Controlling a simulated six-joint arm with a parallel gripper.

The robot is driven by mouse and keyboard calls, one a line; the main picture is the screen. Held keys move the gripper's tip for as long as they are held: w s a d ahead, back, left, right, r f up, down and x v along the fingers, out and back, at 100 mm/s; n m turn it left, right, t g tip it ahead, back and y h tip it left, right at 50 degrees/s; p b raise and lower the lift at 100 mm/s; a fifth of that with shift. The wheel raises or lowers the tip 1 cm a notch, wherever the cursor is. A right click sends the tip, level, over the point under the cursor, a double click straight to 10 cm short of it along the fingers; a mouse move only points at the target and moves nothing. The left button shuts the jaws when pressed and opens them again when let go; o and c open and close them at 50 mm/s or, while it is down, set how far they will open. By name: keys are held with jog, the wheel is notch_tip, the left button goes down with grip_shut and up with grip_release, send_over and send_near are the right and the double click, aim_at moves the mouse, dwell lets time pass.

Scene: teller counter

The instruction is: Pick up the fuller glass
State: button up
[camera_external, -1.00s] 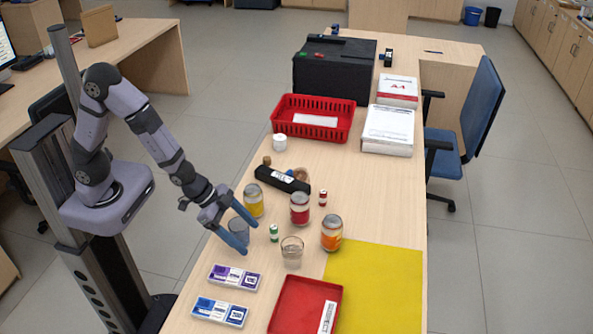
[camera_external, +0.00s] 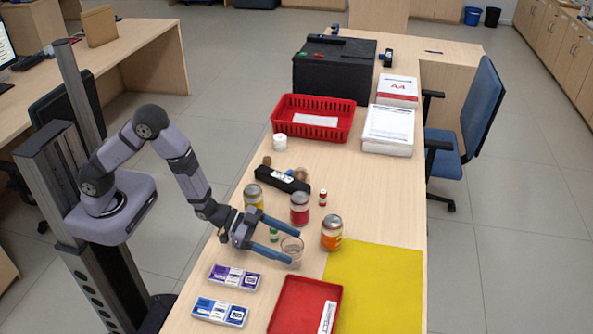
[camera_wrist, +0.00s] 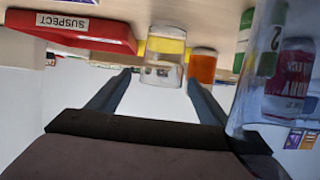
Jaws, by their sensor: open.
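A clear glass (camera_external: 292,246) stands on the counter beside the yellow mat. In the wrist view this glass (camera_wrist: 162,60) appears ahead, framed by my fingertips, with some clear liquid seemingly in it. My gripper (camera_external: 294,248) is open and low over the counter, its two blue fingers extending right toward either side of the glass. Contact cannot be told. A second, bluish glass is hidden behind my gripper in the external view. A large see-through glass (camera_wrist: 243,105) fills the right of the wrist view, close to the camera. Its fill level is unclear.
An orange jar (camera_external: 331,235), a red jar (camera_external: 299,212) and a yellow-labelled jar (camera_external: 253,195) stand nearby. A green-labelled vial (camera_external: 274,235) is by the fingers. A red tray (camera_external: 296,300), the yellow mat (camera_external: 385,285) and two pill-box-like cases (camera_external: 233,278) lie in front.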

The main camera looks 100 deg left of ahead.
jog(key=shift+f+p+x, duration=0.1)
jog(key=shift+p+x, duration=0.3)
jog(key=shift+x, duration=1.15)
jog(key=shift+f+p+x, duration=0.15)
jog(key=shift+p+x, duration=0.2)
jog(key=shift+x, duration=1.2)
jog(key=c, duration=1.3)
